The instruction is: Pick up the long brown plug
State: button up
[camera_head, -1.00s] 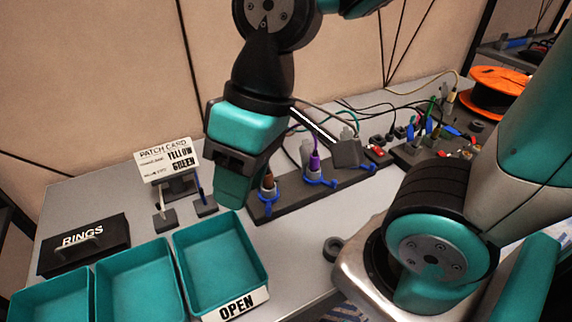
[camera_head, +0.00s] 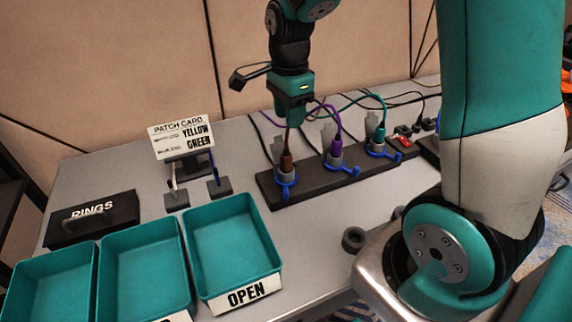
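The brown plug (camera_head: 287,161) stands upright in the leftmost socket of the dark strip (camera_head: 318,188), with a blue ring (camera_head: 286,179) around its base. A thin brown cord rises from it toward my gripper (camera_head: 295,114). My gripper points down above the brown plug, a little to its right in the picture. Its fingertips are small and dark here, so I cannot tell whether they are apart or touch the cord. A purple plug (camera_head: 336,147) and a green plug (camera_head: 379,134) stand in the sockets to the right.
Teal trays (camera_head: 232,248) stand at the front left, the nearest to the strip labelled OPEN (camera_head: 249,294). A patch card (camera_head: 182,138) reading YELLOW, GREEN stands behind them. A black RINGS box (camera_head: 93,218) is at the left. A dark round piece (camera_head: 353,238) lies before the strip.

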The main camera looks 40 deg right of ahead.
aim_at(286, 148)
notch_tip(286, 148, down, 6)
jog(key=shift+f, duration=0.2)
jog(key=f, duration=0.5)
jog(key=shift+a+f, duration=0.1)
jog(key=shift+a, duration=0.2)
jog(key=shift+c, duration=0.2)
jog(key=c, duration=0.5)
